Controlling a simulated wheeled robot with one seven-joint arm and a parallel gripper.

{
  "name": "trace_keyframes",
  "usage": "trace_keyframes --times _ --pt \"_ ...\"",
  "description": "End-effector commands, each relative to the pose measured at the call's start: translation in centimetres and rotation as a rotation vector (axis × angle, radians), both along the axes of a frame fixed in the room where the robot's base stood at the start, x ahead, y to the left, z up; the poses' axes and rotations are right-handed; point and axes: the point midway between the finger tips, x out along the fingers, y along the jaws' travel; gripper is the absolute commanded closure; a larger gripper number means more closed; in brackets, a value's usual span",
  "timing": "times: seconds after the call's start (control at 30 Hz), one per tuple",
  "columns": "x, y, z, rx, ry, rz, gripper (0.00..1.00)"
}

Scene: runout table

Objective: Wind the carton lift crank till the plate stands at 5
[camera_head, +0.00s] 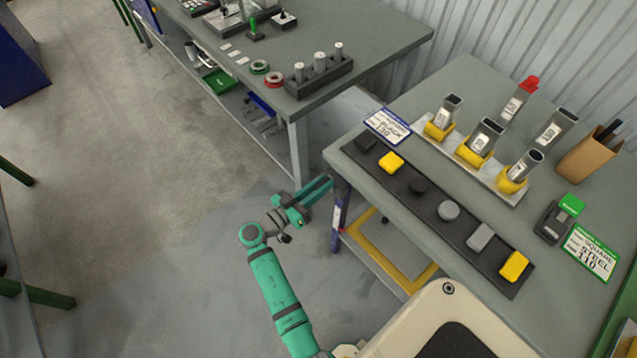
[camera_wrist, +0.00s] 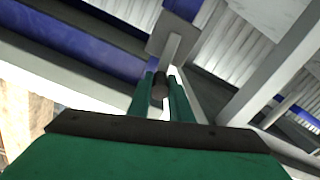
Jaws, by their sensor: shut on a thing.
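My gripper (camera_head: 322,188) reaches to the left end of the near table, just below its top. In the wrist view my gripper (camera_wrist: 160,92) has its two green fingers shut on a dark round crank handle (camera_wrist: 160,86). A grey crank arm (camera_wrist: 172,48) and a grey flat piece show beyond the handle. The crank is hidden behind the fingers and table edge in the head view. A small blue, white and red strip (camera_head: 337,216) is on the table's leg; no figures can be read. I cannot make out the lift plate or its height.
The near table (camera_head: 345,160) carries a dark strip of coloured blocks (camera_head: 448,210), metal tubes in yellow holders and a cardboard box (camera_head: 590,155). A yellow-edged area (camera_head: 420,280) lies below it. Another table (camera_head: 360,40) stands behind.

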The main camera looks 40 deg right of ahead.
Motion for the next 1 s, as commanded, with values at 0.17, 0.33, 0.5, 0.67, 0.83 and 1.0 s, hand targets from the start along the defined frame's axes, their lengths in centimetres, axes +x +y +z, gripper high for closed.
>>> trace_keyframes --times 0.17,0.33,0.5,0.67,0.83,1.0 --pt "-0.54 0.04 0.00 0.000 -0.078 0.000 1.00" --pt "-0.80 0.03 -0.04 0.001 -0.119 -0.001 1.00" --pt "-0.92 0.01 -0.08 0.001 -0.132 -0.001 1.00" --pt "-0.96 0.00 -0.12 0.002 -0.133 -0.003 1.00" --pt "-0.98 -0.01 -0.16 0.002 -0.131 -0.003 1.00" --pt "-0.95 -0.02 -0.13 0.002 -0.132 -0.003 0.63"
